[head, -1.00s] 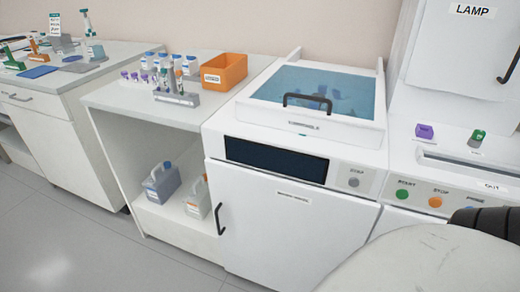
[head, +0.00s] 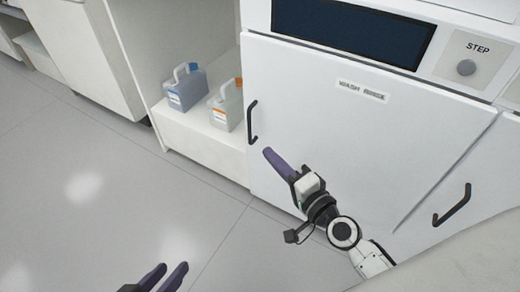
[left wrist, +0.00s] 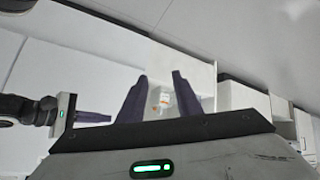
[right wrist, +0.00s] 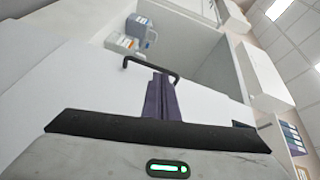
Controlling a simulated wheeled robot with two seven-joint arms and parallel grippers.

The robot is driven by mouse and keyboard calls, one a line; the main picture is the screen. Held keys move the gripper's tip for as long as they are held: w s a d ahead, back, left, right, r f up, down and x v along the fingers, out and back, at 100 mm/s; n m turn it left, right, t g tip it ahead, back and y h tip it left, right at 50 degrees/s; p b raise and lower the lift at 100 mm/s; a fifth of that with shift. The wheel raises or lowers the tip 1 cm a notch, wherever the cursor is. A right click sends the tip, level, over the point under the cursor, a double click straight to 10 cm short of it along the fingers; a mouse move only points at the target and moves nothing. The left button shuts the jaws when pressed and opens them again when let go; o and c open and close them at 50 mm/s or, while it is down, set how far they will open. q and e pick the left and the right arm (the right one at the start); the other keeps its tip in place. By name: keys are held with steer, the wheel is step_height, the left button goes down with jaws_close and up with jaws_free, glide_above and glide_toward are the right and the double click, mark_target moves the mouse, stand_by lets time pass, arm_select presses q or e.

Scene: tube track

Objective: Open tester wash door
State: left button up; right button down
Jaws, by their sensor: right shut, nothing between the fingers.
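The white wash door (head: 350,140), labelled "WASH RINSE", looks shut. Its black handle (head: 252,122) is upright near the door's left edge. My right gripper (head: 268,152) is in front of the door with its dark purple fingers shut, their tips close to the lower end of the handle. In the right wrist view the handle (right wrist: 150,65) lies just beyond the shut fingers (right wrist: 162,78); I cannot tell whether they touch. My left gripper (head: 168,272) is low over the floor, left of the door, with its fingers apart and empty; they also show in the left wrist view (left wrist: 158,85).
A dark screen (head: 350,30) and a STEP button (head: 466,68) are above the door. Another black handle (head: 453,205) is at right. The floor at left is clear.

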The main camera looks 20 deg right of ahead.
mark_target(260, 127)
steer(key=w+m, duration=0.1)
steer(key=w, duration=0.3)
steer(key=w+m+h, duration=0.1)
steer(key=w, duration=0.3)
steer(key=w+d+m+t+b, duration=0.1)
steer(key=w, duration=0.3)
steer(key=shift+d+f, duration=0.1)
steer(key=shift+f, duration=0.3)
